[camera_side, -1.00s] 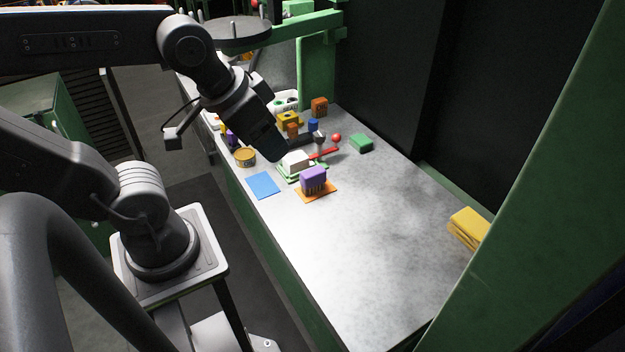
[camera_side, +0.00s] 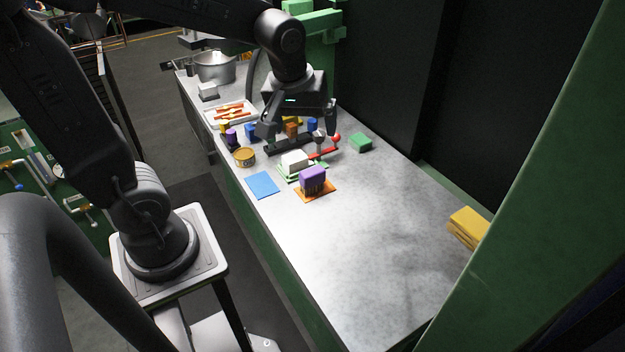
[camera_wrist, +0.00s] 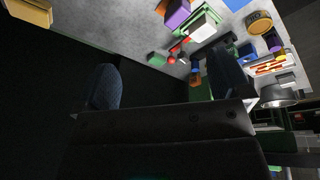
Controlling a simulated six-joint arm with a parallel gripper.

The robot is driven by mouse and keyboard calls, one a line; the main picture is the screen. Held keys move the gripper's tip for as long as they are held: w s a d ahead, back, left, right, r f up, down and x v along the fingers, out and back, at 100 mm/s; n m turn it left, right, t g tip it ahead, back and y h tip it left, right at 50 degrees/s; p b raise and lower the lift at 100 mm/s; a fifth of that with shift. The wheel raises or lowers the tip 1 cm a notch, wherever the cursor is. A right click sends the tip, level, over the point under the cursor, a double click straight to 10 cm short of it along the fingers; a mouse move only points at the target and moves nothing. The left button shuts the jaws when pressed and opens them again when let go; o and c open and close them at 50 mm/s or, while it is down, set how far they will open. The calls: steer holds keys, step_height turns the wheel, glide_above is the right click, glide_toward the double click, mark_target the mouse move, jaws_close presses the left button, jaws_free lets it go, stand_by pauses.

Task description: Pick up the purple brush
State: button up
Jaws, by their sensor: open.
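The purple brush (camera_side: 313,176), a purple block with darker bristles below, stands on an orange pad (camera_side: 327,192) on the grey table.
A white block (camera_side: 295,160) on a green pad stands right behind the brush. A blue pad (camera_side: 262,185), a yellow tin (camera_side: 245,157), a red-handled tool (camera_side: 324,153) and a green block (camera_side: 361,142) lie around.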

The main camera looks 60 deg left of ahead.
mark_target(312, 180)
steer(key=w+a+f+n+g, duration=0.1)
steer(key=w+a+f+n, duration=0.1)
steer(key=f, duration=0.3)
steer(key=w+a+f+n+g, duration=0.1)
steer(key=w+a+f+n, duration=0.1)
steer(key=f+n, duration=0.2)
steer(key=w+a+f+n, duration=0.2)
steer(key=w+a+f, duration=0.1)
steer(key=f, duration=0.5)
steer(key=shift+a+f+n+g, duration=0.1)
steer(key=shift+f+n+g, duration=0.15)
steer(key=shift+n+g, duration=0.15)
steer(key=shift+s+a+f, duration=0.15)
steer(key=shift+f, duration=1.35)
steer(key=shift+s+a+f, duration=0.1)
steer(key=shift+a+f, duration=0.05)
steer(key=shift+f, duration=1.3)
steer(key=c, duration=1)
steer(key=shift+r, duration=0.1)
